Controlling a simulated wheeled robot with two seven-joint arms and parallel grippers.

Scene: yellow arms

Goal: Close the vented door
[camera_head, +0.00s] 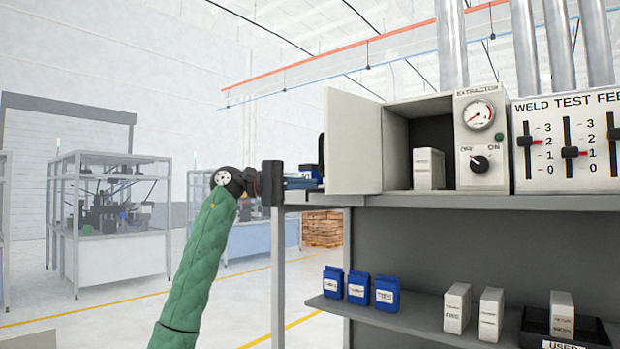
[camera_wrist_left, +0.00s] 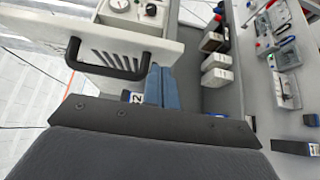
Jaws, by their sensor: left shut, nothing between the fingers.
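The vented door (camera_head: 352,142) is the pale door of the extractor cabinet (camera_head: 398,103). It stands wide open at the cabinet's left side, and the dark inside shows. In the left wrist view, its outer face (camera_wrist_left: 142,47) has slanted vent slots and a black bar handle (camera_wrist_left: 105,70). My left gripper (camera_head: 312,184) is at the door's left side, low near the shelf top. Its blue fingers (camera_wrist_left: 161,88) are shut with nothing between them, beside the door's lower part. I cannot tell whether they touch it. My right gripper is out of view.
A white box (camera_head: 429,169) stands in the cabinet. The extractor panel (camera_head: 482,140) and weld test panel (camera_head: 568,143) are to the right. Blue containers and white boxes stand on the lower shelf (camera_head: 400,318).

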